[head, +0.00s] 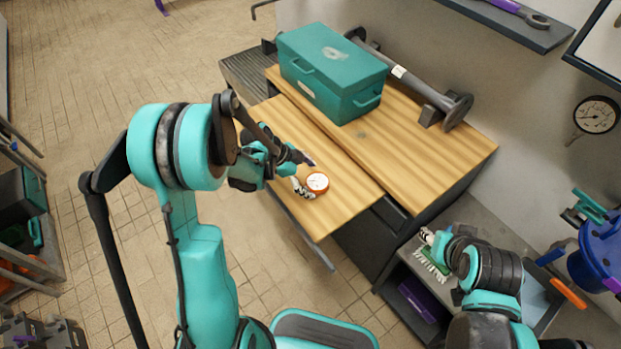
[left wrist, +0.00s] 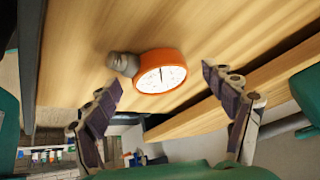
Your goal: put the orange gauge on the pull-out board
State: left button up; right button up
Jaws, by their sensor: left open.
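The orange gauge (head: 317,182) has a round white dial and lies face up on the pull-out board (head: 345,205), near its front end. In the left wrist view the gauge (left wrist: 161,72) shows its orange rim and a grey fitting beside it on the wood. My left gripper (head: 307,176) is open at the gauge. In the left wrist view its fingers (left wrist: 160,82) stand apart, one on each side of the gauge, with gaps between them and the rim. My right gripper (head: 430,248) is over the low grey shelf; its opening is unclear.
A teal toolbox (head: 332,72) and a grey flanged pipe (head: 415,83) stand on the wooden top (head: 440,150) behind the board. A purple object (head: 420,298) lies on a lower shelf. A wall gauge (head: 596,115) is at the right.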

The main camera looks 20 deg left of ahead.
pick_arm(q)
jog(key=p+v, duration=0.3)
jog(key=v, duration=0.9)
jog(key=s+d+r+n+t+y, duration=0.2)
jog(key=s+r+n+y, duration=0.1)
jog(key=s+r+n, duration=0.2)
jog(key=s+d+r+n+t+y, duration=0.2)
jog(key=s+r+n, duration=0.2)
jog(key=s+n, duration=0.6)
jog(key=shift+s+r+n+y, duration=0.25)
jog(key=shift+r+n+y, duration=0.1)
jog(key=shift+n+y, duration=0.05)
jog(key=shift+f, duration=0.4)
